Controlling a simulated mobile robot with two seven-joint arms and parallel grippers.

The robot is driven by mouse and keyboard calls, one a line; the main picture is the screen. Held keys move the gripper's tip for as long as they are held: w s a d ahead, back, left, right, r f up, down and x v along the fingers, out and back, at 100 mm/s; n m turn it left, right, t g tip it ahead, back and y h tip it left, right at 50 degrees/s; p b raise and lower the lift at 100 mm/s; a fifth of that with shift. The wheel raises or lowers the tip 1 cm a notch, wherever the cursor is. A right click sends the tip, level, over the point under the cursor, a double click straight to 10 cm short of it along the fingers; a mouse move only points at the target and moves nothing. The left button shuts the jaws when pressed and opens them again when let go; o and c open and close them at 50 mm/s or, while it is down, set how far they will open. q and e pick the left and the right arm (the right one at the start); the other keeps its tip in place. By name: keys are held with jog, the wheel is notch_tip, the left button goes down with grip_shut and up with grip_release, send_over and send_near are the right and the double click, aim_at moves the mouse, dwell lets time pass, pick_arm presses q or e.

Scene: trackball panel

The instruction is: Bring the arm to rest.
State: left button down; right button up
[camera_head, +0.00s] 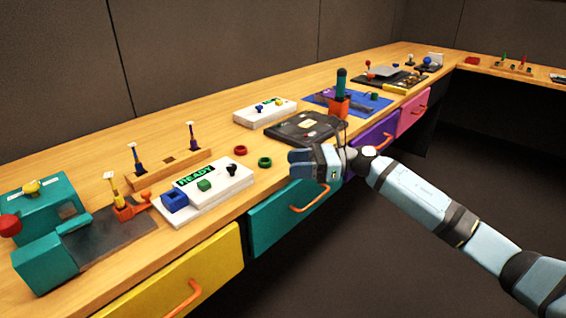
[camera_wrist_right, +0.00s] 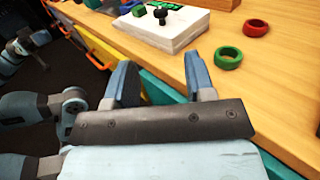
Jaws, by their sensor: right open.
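My right arm (camera_head: 415,192) reaches in from the right in the head view. Its gripper (camera_head: 303,161) is at the front edge of the wooden bench (camera_head: 215,113), beside the black panel (camera_head: 303,128) and near the teal drawer (camera_head: 283,222). In the right wrist view the two fingers of the right gripper (camera_wrist_right: 160,64) stand apart with nothing between them. The white READY box (camera_wrist_right: 172,29) and the green ring (camera_wrist_right: 228,57) lie beyond the fingers. My left gripper cannot be made out in either view.
A red ring (camera_head: 240,150) lies near the green ring. An orange holder (camera_head: 339,107) with a dark upright handle stands behind the gripper. Orange drawer handles (camera_head: 309,200) stick out along the front. The dark floor (camera_head: 345,265) is clear below the arm.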

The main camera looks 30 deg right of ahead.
pick_arm(q)
jog(key=shift+r, duration=0.3)
